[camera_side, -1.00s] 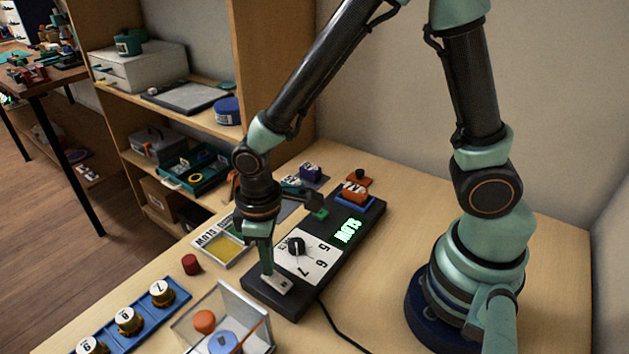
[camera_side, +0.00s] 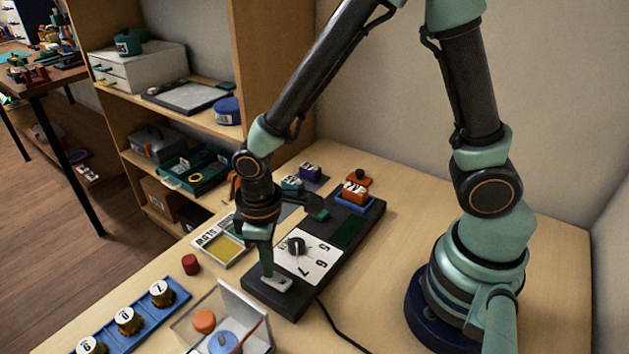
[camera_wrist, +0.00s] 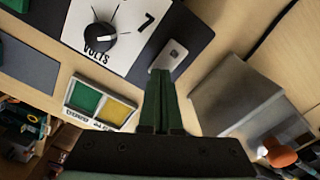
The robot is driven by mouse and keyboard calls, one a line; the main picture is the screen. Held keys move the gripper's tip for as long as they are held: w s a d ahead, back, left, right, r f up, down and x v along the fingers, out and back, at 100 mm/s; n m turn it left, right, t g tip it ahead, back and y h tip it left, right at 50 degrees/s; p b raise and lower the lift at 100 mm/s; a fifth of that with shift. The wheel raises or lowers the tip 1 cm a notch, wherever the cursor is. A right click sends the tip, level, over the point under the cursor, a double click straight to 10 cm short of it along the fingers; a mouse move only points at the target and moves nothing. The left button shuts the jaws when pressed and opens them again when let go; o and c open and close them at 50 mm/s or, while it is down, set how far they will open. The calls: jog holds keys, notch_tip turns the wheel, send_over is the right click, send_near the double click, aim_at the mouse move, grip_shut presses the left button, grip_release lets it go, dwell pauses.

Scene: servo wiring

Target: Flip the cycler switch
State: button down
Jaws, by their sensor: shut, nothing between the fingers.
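The cycler (camera_side: 340,240) is a long black box on the table, with a white dial plate, a black knob (camera_side: 296,246) and a dark display (camera_side: 349,232). Its switch (camera_side: 278,285) is a small pale plate at the near end; it also shows in the wrist view (camera_wrist: 172,52). My gripper (camera_side: 267,273) is shut and empty, pointing down at the switch. In the wrist view its fingertips (camera_wrist: 161,74) reach the switch plate's edge and partly cover it. I cannot tell if they touch it.
A clear-walled box (camera_side: 185,325) with an orange piece stands close in front. A blue rack of numbered knobs (camera_side: 128,322), a red cylinder (camera_side: 190,264) and a tray with a yellow panel (camera_side: 225,246) lie left. A cable runs right of the cycler.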

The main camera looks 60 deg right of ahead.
notch_tip(320, 180, up, 6)
jog(key=shift+r, duration=0.25)
dwell(0.5)
